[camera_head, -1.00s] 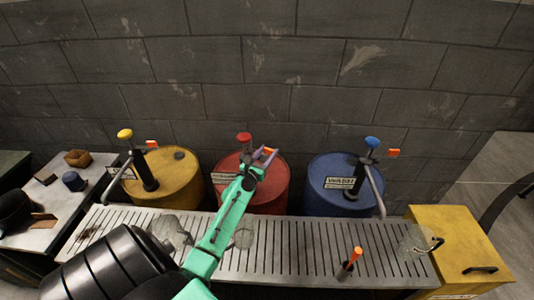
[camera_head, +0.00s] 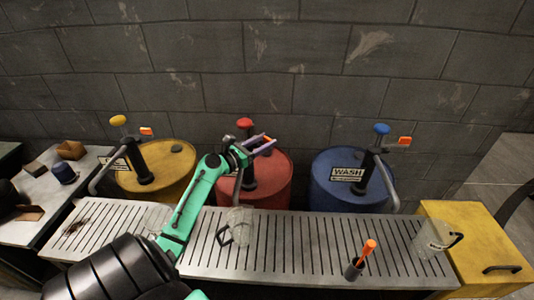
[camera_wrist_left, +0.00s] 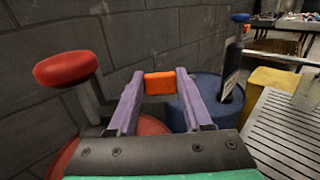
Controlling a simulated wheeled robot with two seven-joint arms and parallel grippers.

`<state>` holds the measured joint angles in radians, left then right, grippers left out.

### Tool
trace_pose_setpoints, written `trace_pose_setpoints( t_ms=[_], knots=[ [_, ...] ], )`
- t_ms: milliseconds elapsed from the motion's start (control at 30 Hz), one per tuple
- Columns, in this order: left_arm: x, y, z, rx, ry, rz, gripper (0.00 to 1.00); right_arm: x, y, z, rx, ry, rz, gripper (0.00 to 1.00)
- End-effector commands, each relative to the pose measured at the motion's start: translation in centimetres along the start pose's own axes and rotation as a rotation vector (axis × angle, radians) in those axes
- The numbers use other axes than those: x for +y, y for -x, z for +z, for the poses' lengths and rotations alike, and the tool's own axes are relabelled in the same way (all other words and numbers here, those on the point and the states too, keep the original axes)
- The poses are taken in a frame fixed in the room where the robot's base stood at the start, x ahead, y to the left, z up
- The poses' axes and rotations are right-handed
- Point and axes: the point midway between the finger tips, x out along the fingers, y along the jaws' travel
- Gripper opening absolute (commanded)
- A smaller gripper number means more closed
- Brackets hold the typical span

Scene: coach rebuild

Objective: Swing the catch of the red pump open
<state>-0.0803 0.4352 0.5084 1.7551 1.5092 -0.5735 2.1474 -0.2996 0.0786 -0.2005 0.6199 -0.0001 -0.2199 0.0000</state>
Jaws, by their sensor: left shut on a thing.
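The red pump stands on the red drum (camera_head: 275,180), with a red knob (camera_head: 244,122) on top that also shows large at left in the left wrist view (camera_wrist_left: 66,69). Its orange catch (camera_wrist_left: 159,83) lies between the two purple fingertips of my left gripper (camera_head: 267,143), which is shut on it. In the head view the fingers point right from beside the pump's top and mostly cover the catch. The pump's lower post is partly hidden by my arm. My right gripper is not in view.
A yellow drum (camera_head: 180,175) and a blue drum (camera_head: 330,190), each with a pump, flank the red one. Clear jugs (camera_head: 239,226) and an orange-handled tool (camera_head: 368,249) stand on the slatted bench (camera_head: 300,235). A block wall is close behind.

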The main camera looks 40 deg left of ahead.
Motion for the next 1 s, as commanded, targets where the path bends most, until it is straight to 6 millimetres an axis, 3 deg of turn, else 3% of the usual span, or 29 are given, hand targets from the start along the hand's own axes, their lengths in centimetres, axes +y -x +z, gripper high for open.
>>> trace_pose_setpoints(
  t_ms=[33, 100, 400, 700, 1000],
  knots=[
    [0.2, 0.2, -1.2, 0.000, -0.003, -0.040, 0.00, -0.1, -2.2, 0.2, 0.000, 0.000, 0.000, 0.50],
    [0.4, 0.5, -1.1, -0.001, -0.001, -0.105, 0.00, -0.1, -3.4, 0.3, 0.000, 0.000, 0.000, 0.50],
    [1.1, 1.7, -0.6, -0.002, 0.000, -0.366, 0.00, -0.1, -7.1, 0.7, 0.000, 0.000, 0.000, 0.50],
    [1.6, 2.3, -0.4, 0.001, 0.002, -0.533, 0.00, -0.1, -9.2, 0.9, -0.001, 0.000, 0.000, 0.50],
    [1.7, 2.5, -0.2, 0.004, 0.003, -0.592, 0.00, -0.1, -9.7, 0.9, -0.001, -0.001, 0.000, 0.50]
  ],
)
